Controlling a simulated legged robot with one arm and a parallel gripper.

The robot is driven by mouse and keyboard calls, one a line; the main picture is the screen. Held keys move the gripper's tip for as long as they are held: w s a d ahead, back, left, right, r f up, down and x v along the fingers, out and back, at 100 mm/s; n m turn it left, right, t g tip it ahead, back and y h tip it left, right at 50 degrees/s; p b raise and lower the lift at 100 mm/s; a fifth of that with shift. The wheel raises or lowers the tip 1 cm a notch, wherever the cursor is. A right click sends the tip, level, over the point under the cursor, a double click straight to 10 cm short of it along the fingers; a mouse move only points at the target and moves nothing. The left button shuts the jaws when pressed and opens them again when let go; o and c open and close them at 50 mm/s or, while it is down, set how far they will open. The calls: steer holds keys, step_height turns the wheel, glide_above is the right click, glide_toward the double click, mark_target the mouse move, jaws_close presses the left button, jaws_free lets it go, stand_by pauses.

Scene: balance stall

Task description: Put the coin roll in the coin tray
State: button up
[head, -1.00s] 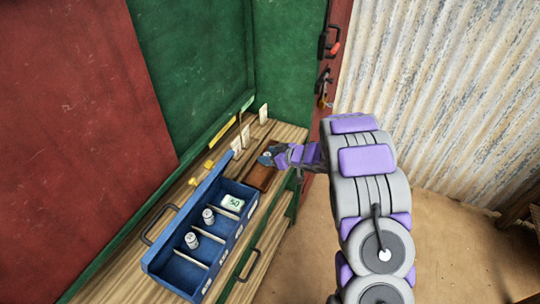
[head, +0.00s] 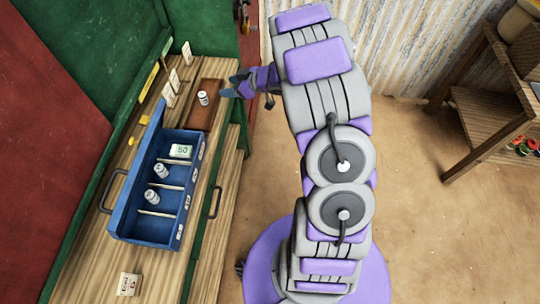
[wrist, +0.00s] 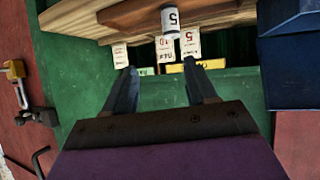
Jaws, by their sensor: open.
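The coin roll (head: 203,98), a small white cylinder, stands upright on a brown board (head: 210,87) on the counter. My gripper (head: 230,86) is open and empty, just right of the board, apart from the coin roll. In the wrist view my gripper (wrist: 165,82) has its fingers spread.
Several price cards (head: 174,80) stand behind the board. A small box (head: 128,284) sits at the counter's near end. A dark handle (head: 113,190) is left of the tray. A wooden shelf (head: 490,120) stands far right.

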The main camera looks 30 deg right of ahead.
steer(key=s+d+r+m+h, duration=0.3)
steer(key=d+r+m+h, duration=0.1)
steer(key=d+r+h, duration=0.6)
steer(key=s+r+m+g+h, duration=0.1)
steer(key=s+r+m+g, duration=0.1)
steer(key=s+r, duration=0.35)
steer(key=s+a+g+y, duration=0.1)
steer(key=s+a+g, duration=0.2)
steer(key=s, duration=0.9)
steer(key=s+a+m+g+y, duration=0.1)
steer(key=s+a+g, duration=0.2)
steer(key=s+a, duration=0.6)
steer(key=s+a+g+y, duration=0.2)
steer(key=s+a, duration=0.4)
steer(key=s, duration=0.9)
steer(key=shift+s+f+m+g, duration=0.2)
steer(key=shift+f+m+g, duration=0.25)
steer(key=shift+g, duration=0.25)
